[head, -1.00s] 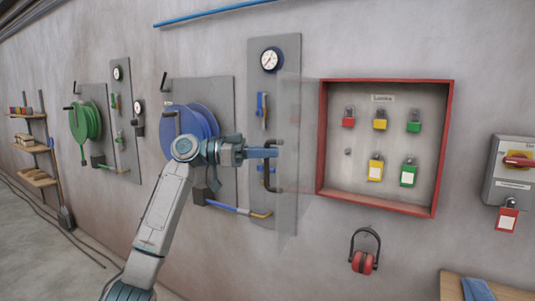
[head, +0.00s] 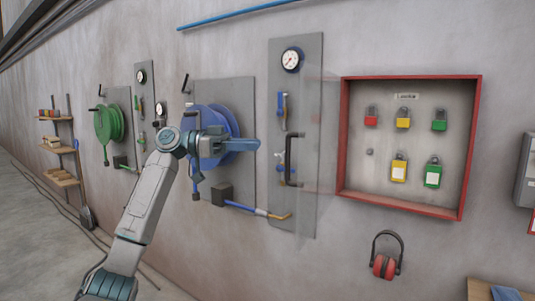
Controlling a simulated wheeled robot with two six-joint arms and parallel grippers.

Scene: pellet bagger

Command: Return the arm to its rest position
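My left arm rises from the bottom left, and its gripper (head: 252,145) points right in front of the blue hose reel (head: 213,122). The fingers show side-on as one blue shape, so I cannot tell if they are apart. Nothing shows in them. The fingertips appear left of a black bar handle (head: 289,155), with a visible gap. The handle overlaps the grey gauge panel (head: 310,215); what it is fixed to is unclear. My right gripper is out of view.
A clear pane (head: 321,130) stands out left of the red-framed lock box (head: 345,150), which holds several padlocks. Red ear defenders (head: 384,266) hang below. A green hose reel (head: 108,124) and shelves (head: 62,149) are at left. Open floor lies at lower left.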

